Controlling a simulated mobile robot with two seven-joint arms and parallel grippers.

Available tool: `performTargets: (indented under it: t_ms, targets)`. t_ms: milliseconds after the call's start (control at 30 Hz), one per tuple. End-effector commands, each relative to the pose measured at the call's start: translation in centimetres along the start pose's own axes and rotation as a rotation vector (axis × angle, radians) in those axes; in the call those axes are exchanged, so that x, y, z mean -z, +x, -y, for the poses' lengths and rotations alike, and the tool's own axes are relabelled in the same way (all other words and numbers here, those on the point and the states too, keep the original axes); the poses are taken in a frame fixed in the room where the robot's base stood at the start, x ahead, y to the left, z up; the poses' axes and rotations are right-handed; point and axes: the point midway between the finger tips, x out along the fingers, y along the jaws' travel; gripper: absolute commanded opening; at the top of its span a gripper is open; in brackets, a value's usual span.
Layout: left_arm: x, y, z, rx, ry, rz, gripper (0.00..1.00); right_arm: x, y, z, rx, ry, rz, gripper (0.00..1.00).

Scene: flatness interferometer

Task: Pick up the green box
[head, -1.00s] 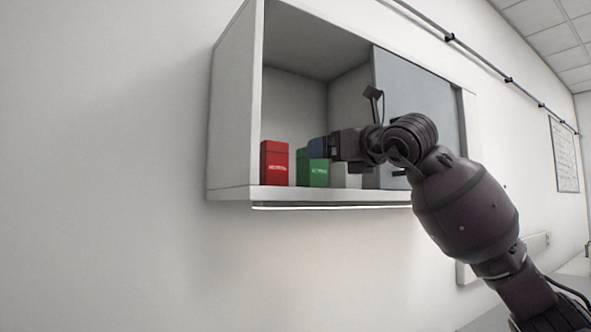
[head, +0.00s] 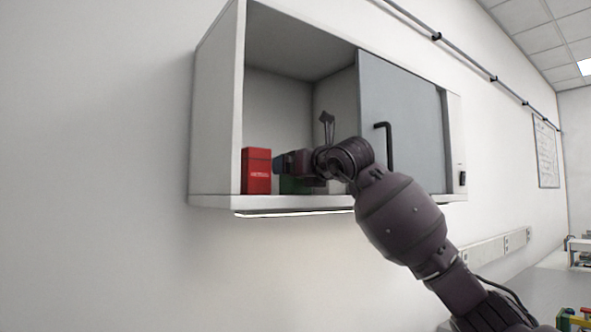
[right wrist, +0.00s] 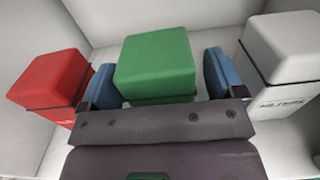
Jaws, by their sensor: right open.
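The green box (right wrist: 155,62) stands in the open left part of the wall cabinet, between a red box and a white box. In the right wrist view it lies between the two blue fingers of my right gripper (right wrist: 157,78), which is open, with one finger on each side. I cannot tell whether the fingers touch it. In the head view my right gripper (head: 278,165) reaches into the cabinet and hides most of the green box (head: 292,185). My left gripper is not in view.
The red box (head: 256,171) stands close on the left; it also shows in the right wrist view (right wrist: 48,82). The white box (right wrist: 285,52) stands on the right. The cabinet's grey sliding door (head: 418,120) with a black handle covers its right part. The shelf edge (head: 300,203) runs below.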

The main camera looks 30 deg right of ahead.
Motion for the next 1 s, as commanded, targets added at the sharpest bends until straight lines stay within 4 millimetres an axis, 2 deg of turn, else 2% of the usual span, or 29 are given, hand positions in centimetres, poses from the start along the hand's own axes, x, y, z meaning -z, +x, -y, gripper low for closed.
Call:
performTargets:
  t_ms: [167,400,800,1000]
  targets:
    - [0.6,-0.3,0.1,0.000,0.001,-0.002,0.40,-0.1,1.5,0.0,0.000,-0.001,0.000,0.88]
    - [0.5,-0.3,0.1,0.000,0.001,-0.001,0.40,0.0,1.6,0.0,0.000,-0.001,0.000,0.88]
    - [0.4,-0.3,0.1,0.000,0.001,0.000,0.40,0.0,1.6,0.0,0.000,-0.001,0.001,0.31]
    - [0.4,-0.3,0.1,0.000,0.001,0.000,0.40,-0.1,1.6,0.0,0.000,-0.001,0.001,0.31]
